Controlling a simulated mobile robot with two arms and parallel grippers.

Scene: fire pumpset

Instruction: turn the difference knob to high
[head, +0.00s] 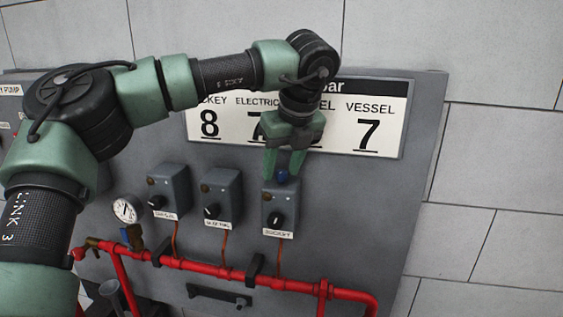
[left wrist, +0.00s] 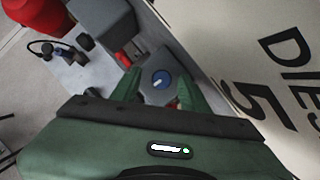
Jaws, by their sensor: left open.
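A blue knob (head: 282,176) sits at the top of the rightmost grey switch box (head: 268,200). In the left wrist view the blue knob (left wrist: 161,80) is round and has a white pointer mark. My left gripper (head: 284,165) is open, with its green fingers just above the knob in the head view. In the left wrist view the knob shows between the two fingers of the gripper (left wrist: 160,88); I cannot tell whether they touch it. A black knob (head: 277,219) is on the box's front, above a white label too blurred to read surely. My right gripper is not in view.
Two similar grey boxes, a middle one (head: 222,190) and a left one (head: 169,186), stand to the left. A white number sign (head: 370,128) is behind my wrist. A red pipe (head: 215,271) runs below, with a gauge (head: 126,209) at left. The panel's right side is clear.

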